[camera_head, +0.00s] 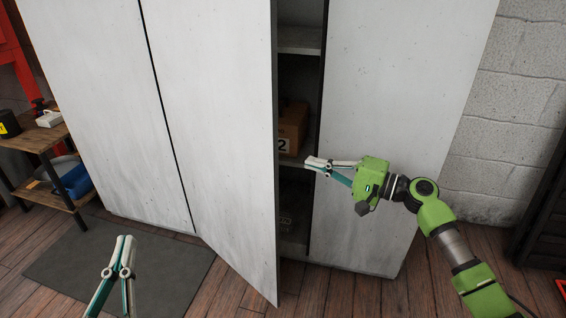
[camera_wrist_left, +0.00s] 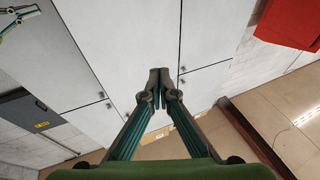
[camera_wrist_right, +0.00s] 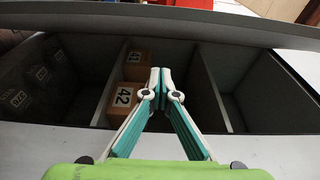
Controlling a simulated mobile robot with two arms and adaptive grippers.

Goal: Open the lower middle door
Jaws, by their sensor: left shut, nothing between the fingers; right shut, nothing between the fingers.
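In the head view the middle door (camera_head: 212,120) of a tall pale grey cabinet stands partly open. Its free right edge is swung out toward me, and a dark gap with shelves shows behind it. My right gripper (camera_head: 308,163) is shut and empty at this gap, just right of the door's free edge; I cannot tell if it touches the door. In the right wrist view the gripper (camera_wrist_right: 160,72) points into the shelves. My left gripper (camera_head: 124,240) is shut and empty, low at the left in front of the cabinet, apart from the door.
A brown box (camera_head: 293,128) sits on a shelf inside; a box marked 42 (camera_wrist_right: 122,100) shows in the right wrist view. The left door (camera_head: 90,100) and right door (camera_head: 395,110) look closed. A small workbench (camera_head: 36,138) stands at left. A dark mat (camera_head: 165,268) lies on the floor.

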